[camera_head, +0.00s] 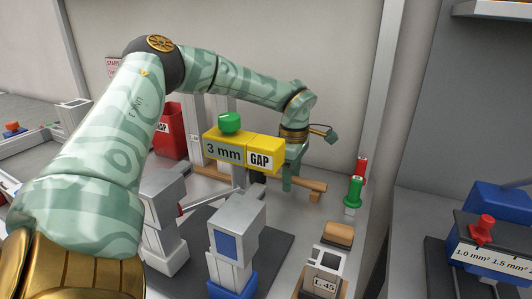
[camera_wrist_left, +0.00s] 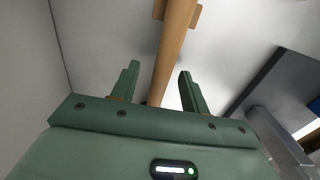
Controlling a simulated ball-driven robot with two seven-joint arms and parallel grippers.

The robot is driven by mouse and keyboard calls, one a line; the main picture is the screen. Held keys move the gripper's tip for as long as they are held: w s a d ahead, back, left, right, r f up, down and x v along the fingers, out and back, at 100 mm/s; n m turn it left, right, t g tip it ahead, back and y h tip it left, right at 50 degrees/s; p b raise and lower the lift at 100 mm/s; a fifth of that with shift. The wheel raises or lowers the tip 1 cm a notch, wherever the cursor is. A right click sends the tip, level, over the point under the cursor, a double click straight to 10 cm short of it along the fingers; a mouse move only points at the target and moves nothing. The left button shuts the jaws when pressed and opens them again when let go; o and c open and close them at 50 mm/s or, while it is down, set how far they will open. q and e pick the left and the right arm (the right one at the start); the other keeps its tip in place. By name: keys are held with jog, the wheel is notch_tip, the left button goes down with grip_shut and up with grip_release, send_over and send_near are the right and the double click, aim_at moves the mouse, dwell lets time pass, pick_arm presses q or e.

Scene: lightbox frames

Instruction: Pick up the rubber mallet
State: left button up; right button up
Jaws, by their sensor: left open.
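A light brown wooden bar (camera_head: 312,185), which looks like the mallet's handle, lies across the bench behind the yellow gap block. The mallet's head cannot be made out. My left gripper (camera_head: 288,184) is open and points down over the bar. In the left wrist view the bar (camera_wrist_left: 172,60) runs lengthwise between the two spread fingers of the gripper (camera_wrist_left: 158,82), with a short wooden crosspiece at its far end. I cannot tell whether the fingers touch it. My right gripper is not in view.
A yellow "3 mm GAP" block (camera_head: 223,150) with a green knob stands in front of the gripper. Grey fixtures (camera_head: 236,222) stand nearer. Red and green pegs (camera_head: 355,190) and an "L-45" holder (camera_head: 325,262) are to the right. A red bin (camera_head: 168,138) is at left. A wall stands behind.

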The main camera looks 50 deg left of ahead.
pick_arm(q)
jog(key=shift+r, duration=0.15)
jog(key=shift+c, duration=0.3)
grip_shut()
jog(key=shift+r, duration=0.25)
notch_tip(320, 180, up, 8)
jog(key=p, duration=0.2)
jog(key=shift+r+p, duration=0.2)
jog(key=shift+p, duration=0.15)
jog(key=shift+r, duration=0.55)
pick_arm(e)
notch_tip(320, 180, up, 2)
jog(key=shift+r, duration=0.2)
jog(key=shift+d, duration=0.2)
